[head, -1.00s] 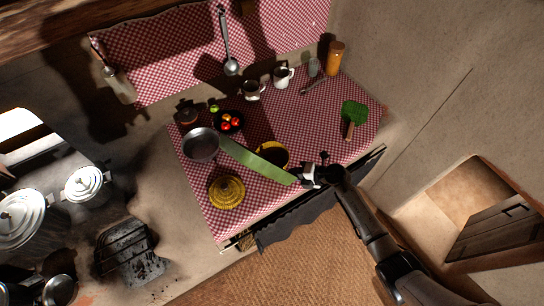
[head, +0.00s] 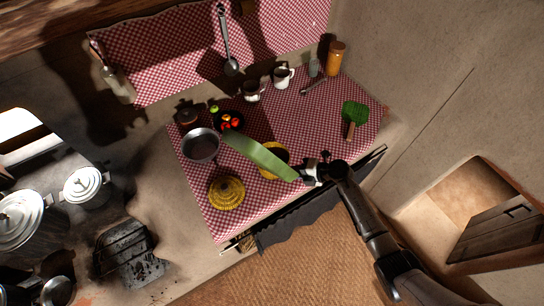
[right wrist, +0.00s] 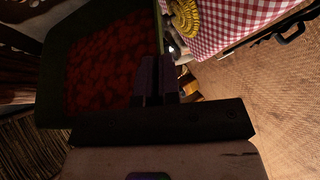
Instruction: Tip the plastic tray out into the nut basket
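The green plastic tray (head: 262,157) is seen almost edge-on in the head view, sloping down to the right above the checked cloth. My right gripper (head: 306,174) is shut on its right end. In the right wrist view the gripper fingers (right wrist: 157,75) grip the rim of the tray (right wrist: 100,18), and reddish-brown nuts (right wrist: 105,65) lie inside it. A round yellow basket (head: 283,151) stands under and behind the tray, partly hidden by it; its contents are not visible. My left gripper is not in view.
A dark pan (head: 201,146) and a bowl of red fruit (head: 237,127) are near the tray's far end.

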